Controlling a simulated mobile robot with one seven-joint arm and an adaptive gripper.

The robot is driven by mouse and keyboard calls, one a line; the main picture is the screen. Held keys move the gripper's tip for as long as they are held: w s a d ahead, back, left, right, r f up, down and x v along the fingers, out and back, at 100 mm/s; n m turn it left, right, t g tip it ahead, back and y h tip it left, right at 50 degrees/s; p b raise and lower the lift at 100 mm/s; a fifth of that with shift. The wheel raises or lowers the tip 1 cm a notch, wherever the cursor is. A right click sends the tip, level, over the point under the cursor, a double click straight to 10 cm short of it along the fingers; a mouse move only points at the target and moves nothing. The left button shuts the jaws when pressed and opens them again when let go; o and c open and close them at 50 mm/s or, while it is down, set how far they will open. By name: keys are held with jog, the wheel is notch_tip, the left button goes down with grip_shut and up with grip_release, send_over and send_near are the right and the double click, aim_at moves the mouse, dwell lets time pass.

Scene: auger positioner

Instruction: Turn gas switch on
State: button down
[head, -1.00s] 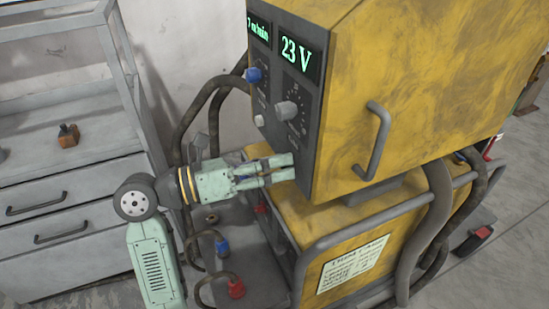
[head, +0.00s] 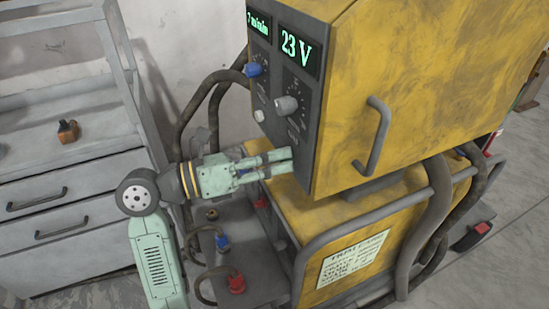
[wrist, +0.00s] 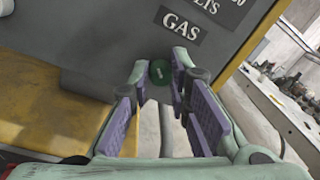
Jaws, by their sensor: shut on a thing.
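The gas switch (wrist: 160,72) is a small round green knob with a pale mark, on the dark panel just below the GAS label (wrist: 182,24) in the wrist view. My gripper (wrist: 159,76) has its fingertips on either side of the switch, shut on it. In the head view my gripper (head: 288,160) reaches from the left to the lower part of the front panel. The switch is hidden there behind the fingers and panel edge.
The yellow welding machine (head: 420,75) has voltage and feed displays, a blue knob (head: 254,70) and a grey knob (head: 286,105) above my gripper. Hoses (head: 205,105) hang behind my gripper. A grey drawer cabinet (head: 75,195) stands at left.

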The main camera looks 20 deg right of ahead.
jog(key=shift+f+b, duration=0.15)
jog(key=shift+b, duration=0.55)
jog(key=m+b, duration=0.8)
jog(key=b, duration=0.4)
jog(key=m+t+y+b, duration=0.1)
jog(key=m+b, duration=0.7)
jog(key=b, duration=0.4)
jog(key=shift+s+m+t, duration=0.2)
jog(key=shift+m+t, duration=0.1)
jog(key=shift+m, duration=0.1)
jog(key=c, duration=1.5)
grip_release()
jog(key=shift+r, duration=0.25)
jog(key=shift+a, duration=0.1)
